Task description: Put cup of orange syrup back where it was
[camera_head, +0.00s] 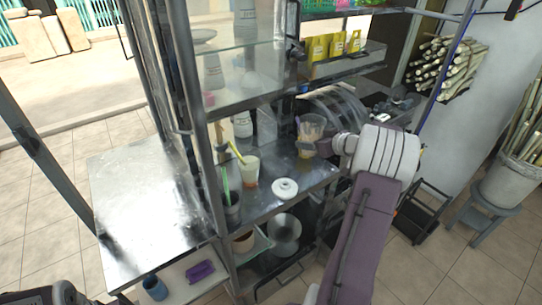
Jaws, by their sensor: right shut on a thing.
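My right gripper (325,147) reaches in from the right over the metal counter and is shut on a clear cup (311,128) with orange-brown content. The cup looks upright; the gripper partly covers its lower right side, and I cannot tell whether its base touches the counter. A second, pale cup (250,169) with a yellow straw stands on the counter to the left. My left gripper is not in view; only a bit of my left arm shows at the bottom left corner.
A white round lid-like piece (285,188) lies in front on the counter (262,207). A dark cup with green straws (230,205) stands at the left. A glass shelf (240,78) and metal posts hang close above. Yellow packets (335,45) sit on the upper shelf.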

